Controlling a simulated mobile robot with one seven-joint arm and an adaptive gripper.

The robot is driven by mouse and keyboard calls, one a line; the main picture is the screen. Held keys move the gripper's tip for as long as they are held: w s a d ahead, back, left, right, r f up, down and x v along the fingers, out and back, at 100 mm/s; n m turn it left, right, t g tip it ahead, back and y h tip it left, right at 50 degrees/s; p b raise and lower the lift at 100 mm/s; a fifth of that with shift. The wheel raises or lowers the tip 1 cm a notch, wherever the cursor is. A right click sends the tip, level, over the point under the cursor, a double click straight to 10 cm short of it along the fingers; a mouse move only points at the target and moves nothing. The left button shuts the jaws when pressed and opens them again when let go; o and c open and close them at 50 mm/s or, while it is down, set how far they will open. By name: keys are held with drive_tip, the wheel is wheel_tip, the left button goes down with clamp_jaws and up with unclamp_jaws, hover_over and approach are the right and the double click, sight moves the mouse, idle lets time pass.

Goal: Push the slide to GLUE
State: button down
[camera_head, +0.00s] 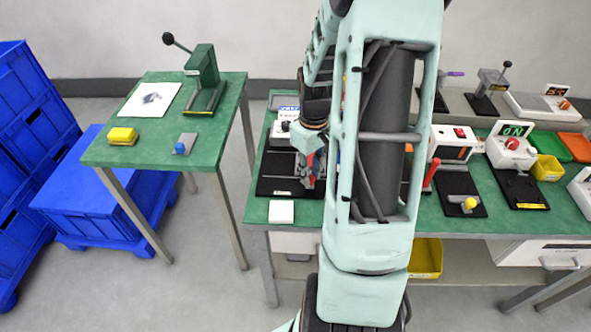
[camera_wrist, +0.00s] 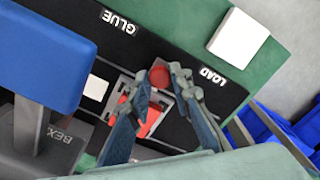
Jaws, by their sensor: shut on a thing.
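The slide fixture is a black base (camera_wrist: 75,48) with a GLUE label (camera_wrist: 118,22) and a LOAD label (camera_wrist: 212,76) along one edge in the wrist view. Its slide shows a round red knob (camera_wrist: 160,75) and a grey carriage (camera_wrist: 124,84) with a red part beside it. The slide stands between the two labels. My gripper (camera_wrist: 166,82) is shut on the red knob, one finger on each side. Fingers partly hide the carriage. In the head view my gripper (camera_head: 308,178) is down over the black base (camera_head: 270,186), and my arm hides much of the fixture.
A white square (camera_head: 281,212) lies on the green bench beside the base. A blue-topped grey device (camera_wrist: 40,50) stands close on the left in the wrist view. Several other fixtures crowd the bench to the right. A separate green table (camera_head: 150,155) stands left.

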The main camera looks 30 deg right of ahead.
drive_tip(key=c, duration=1.7)
unclamp_jaws()
drive_tip(key=shift+c, duration=0.2)
drive_tip(key=shift+r, duration=0.15)
wheel_tip(320, 180, up, 12)
